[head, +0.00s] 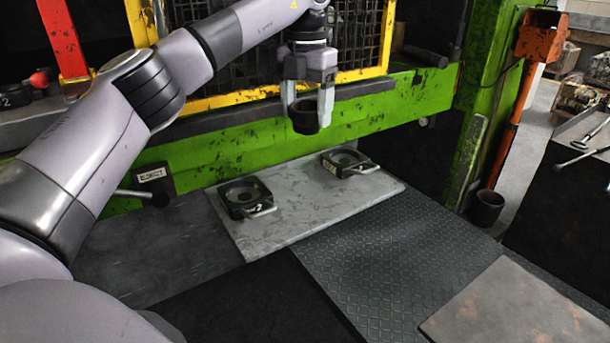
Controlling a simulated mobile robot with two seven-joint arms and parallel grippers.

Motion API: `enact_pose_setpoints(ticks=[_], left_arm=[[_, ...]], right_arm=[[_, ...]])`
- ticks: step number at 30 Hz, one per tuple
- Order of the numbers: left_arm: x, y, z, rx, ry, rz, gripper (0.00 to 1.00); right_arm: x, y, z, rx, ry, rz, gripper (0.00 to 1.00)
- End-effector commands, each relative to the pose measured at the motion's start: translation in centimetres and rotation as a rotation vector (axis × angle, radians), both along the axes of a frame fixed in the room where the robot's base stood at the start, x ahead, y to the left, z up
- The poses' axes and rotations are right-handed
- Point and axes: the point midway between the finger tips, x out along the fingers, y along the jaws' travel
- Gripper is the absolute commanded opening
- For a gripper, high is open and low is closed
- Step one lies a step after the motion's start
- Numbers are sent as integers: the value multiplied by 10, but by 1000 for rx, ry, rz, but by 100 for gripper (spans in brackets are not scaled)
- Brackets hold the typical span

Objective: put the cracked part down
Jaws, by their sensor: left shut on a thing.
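My left gripper (309,101) points down in front of the green press, near the middle top of the head view. It is shut on a dark, round, cup-like part (305,117), which hangs above the light grey plate. No crack can be made out on the part at this size. Two black square dies with round recesses sit on the plate: one at the left (245,196), marked 2, and one at the right (346,162). Both look empty. My right gripper is not in view.
The light grey plate (290,221) lies before the green press frame (405,100). A lever with a label reading EJECT (152,174) stands left. A dark bucket (487,207) is at the right below an orange post. A rusty plate (515,310) lies lower right. Tools lie at far right.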

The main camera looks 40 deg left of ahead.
Motion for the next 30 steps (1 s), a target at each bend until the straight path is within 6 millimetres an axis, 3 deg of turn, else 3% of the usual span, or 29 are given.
enact_pose_setpoints(ticks=[3,9,17,25,30], left_arm=[[-1,1,-34,-1,2,0,26],[0,0,-78,-1,1,0,26],[0,0,-98,-1,-3,0,26],[0,0,-134,-1,-1,0,26],[0,0,-138,-2,-4,0,26]], right_arm=[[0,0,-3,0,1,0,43],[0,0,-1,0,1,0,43],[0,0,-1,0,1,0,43],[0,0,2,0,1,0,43],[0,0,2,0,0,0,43]])
